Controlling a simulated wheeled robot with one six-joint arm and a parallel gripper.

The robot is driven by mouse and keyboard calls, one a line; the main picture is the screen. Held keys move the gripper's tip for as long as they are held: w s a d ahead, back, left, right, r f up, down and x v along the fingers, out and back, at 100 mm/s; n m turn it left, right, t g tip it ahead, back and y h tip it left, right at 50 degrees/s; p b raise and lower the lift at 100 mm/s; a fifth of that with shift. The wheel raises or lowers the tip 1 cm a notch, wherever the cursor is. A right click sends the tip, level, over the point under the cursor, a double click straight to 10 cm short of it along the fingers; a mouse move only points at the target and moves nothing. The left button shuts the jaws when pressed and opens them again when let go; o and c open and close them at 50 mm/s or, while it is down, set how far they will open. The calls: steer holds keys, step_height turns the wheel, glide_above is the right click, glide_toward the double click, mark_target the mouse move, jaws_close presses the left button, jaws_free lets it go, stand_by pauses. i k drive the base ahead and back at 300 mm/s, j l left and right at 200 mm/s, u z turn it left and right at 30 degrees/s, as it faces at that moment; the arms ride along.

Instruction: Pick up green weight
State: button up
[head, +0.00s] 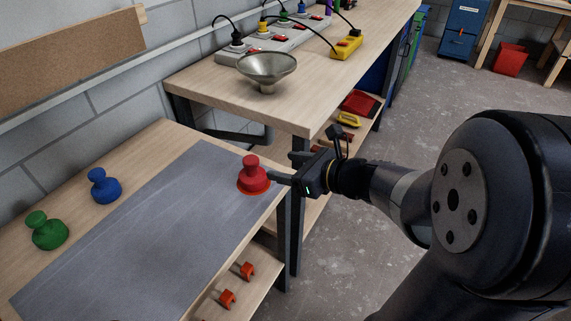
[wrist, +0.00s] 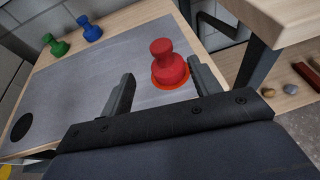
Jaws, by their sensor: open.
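The green weight (head: 47,231) is a knobbed piece standing on the wood at the left of the low bench; it also shows at the upper left of the wrist view (wrist: 57,46). A blue weight (head: 104,187) of like shape stands to its right. A red weight (head: 253,176) stands on an orange disc (wrist: 171,82) at the right edge of the grey mat (head: 150,225). My gripper (wrist: 160,78) is open. In the wrist view the red weight (wrist: 170,62) shows between its fingers, closer to the right one; I cannot tell whether they touch.
A higher bench (head: 300,109) with a metal bowl (head: 267,69) and power strips stands behind on the right. A black disc (wrist: 22,127) lies on the mat in the wrist view. The mat's middle is clear.

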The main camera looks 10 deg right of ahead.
mark_target(48, 234)
steer(key=u, duration=1.85)
steer(key=i+l+u, duration=0.4)
steer(key=u, duration=0.25)
steer(key=i+l, duration=0.05)
steer(key=i, duration=0.05)
